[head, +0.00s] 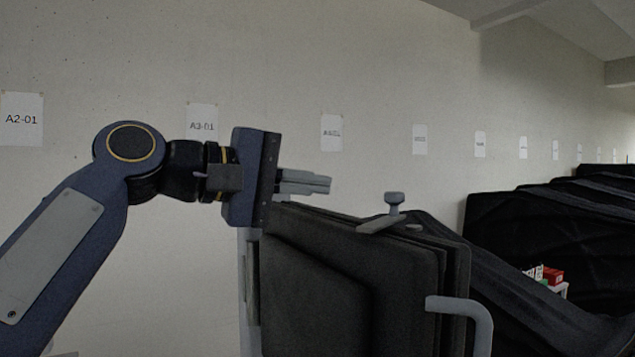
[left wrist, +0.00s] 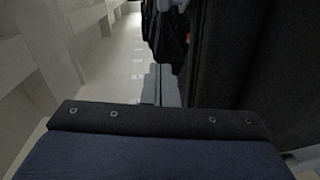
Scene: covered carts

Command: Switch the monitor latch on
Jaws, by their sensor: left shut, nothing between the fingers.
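A grey latch (head: 394,203) with a small knob on a stem and a flat slanted base sits on the top edge of a black padded panel (head: 315,295), which I take to be the monitor. My left gripper (head: 328,185) is shut and empty. It points right, above the panel's top left part, apart from the latch and to its left. In the left wrist view the shut grey fingers (left wrist: 161,84) show beyond the dark blue palm. The latch cannot be made out there. My right gripper is in neither view.
A grey tubular handle (head: 468,308) stands at the panel's lower right. Black-covered carts (head: 550,235) fill the right side, with small red and white boxes (head: 549,274) on a shelf. A pale wall with paper labels (head: 331,132) runs behind.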

